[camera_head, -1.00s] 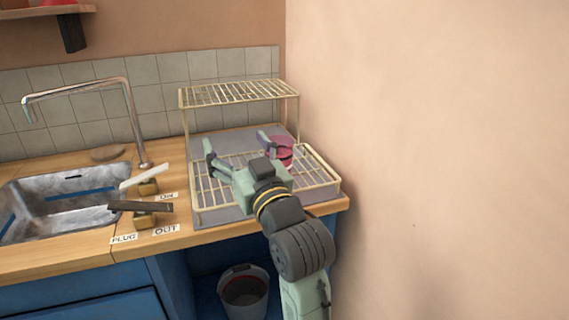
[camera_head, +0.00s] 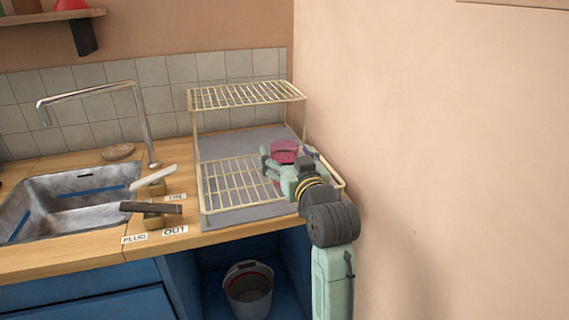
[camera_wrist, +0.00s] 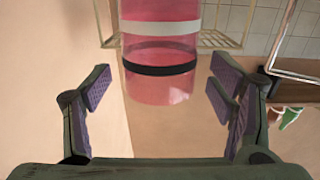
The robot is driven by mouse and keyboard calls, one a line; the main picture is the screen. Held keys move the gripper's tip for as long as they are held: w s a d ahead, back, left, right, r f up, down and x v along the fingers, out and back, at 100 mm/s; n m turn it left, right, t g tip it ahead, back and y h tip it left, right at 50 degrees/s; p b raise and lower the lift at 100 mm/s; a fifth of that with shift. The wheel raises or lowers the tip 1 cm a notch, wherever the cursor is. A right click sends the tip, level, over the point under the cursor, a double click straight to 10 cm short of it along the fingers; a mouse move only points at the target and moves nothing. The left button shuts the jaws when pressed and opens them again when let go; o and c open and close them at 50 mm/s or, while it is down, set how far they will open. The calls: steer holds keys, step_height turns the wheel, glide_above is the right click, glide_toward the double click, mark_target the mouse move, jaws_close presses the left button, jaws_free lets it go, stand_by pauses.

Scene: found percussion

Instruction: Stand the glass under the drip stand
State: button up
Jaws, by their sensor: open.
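The pink see-through glass (camera_head: 285,147) is at the right side of the cream wire drip stand (camera_head: 247,96), toward the wall. In the wrist view the glass (camera_wrist: 160,88) shows a white band and a black band. My gripper (camera_head: 287,157) is open at the glass, with a finger to either side. In the wrist view my gripper's purple pads (camera_wrist: 160,82) stand apart from the glass, with clear gaps. The stand has a raised wire shelf over its back part and a lower wire rack (camera_head: 233,183) in front. My gripper hides the glass's base.
A grey mat (camera_head: 245,213) lies under the rack. The sink (camera_head: 75,200), tap (camera_head: 148,125) and two levers (camera_head: 155,208) labelled PLUG and OUT are left. The wall (camera_head: 420,160) is close on the right. A bucket (camera_head: 250,290) stands below the counter.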

steer(key=shift+x, duration=1.05)
steer(key=c, duration=1.5)
steer(key=shift+r, duration=0.1)
